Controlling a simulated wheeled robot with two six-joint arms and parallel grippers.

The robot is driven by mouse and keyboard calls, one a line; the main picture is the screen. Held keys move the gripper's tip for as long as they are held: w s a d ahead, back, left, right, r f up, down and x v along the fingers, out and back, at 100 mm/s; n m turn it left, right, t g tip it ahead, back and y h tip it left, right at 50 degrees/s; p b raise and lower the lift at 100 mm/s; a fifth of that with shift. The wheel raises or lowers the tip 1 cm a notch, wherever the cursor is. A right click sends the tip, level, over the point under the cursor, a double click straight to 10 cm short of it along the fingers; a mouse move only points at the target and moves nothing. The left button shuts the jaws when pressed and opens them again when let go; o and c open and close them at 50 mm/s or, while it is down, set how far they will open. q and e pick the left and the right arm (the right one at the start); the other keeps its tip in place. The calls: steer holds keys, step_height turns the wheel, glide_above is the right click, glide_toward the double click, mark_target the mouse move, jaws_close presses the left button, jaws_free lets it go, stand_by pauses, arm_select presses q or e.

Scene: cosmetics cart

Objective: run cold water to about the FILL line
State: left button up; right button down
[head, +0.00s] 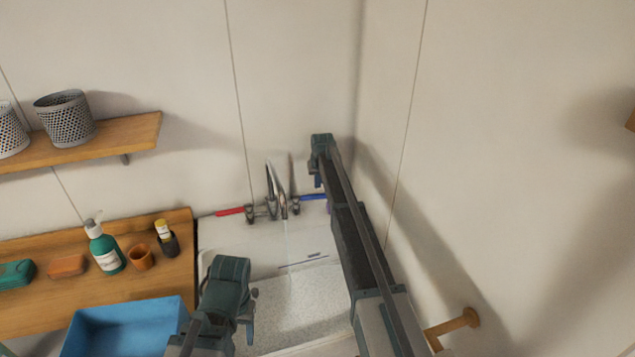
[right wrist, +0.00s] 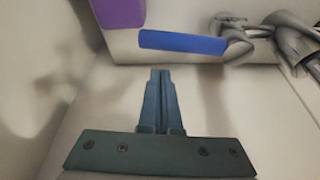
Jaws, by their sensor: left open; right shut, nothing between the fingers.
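The white sink (head: 225,238) stands in the corner under a chrome faucet (head: 282,203). A thin pale stream (head: 287,238) hangs below the spout. The red handle (head: 230,211) is left of the faucet and the blue handle (head: 312,197) is right of it. A dark line (head: 303,260) marks the sink's back wall. Pale speckled water (head: 300,300) appears to cover the bottom, below this line. My right gripper (head: 318,182) is shut and empty beside the blue handle, which also shows in the right wrist view (right wrist: 182,43), apart from the fingertips (right wrist: 160,72). My left gripper (head: 249,327) is open above the sink's left side.
A purple item (right wrist: 118,12) is near the blue handle. The right wall is close.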

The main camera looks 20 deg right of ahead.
steer(key=shift+s+a+f, duration=0.1)
steer(key=shift+s+f, duration=0.15)
steer(key=shift+s, duration=0.55)
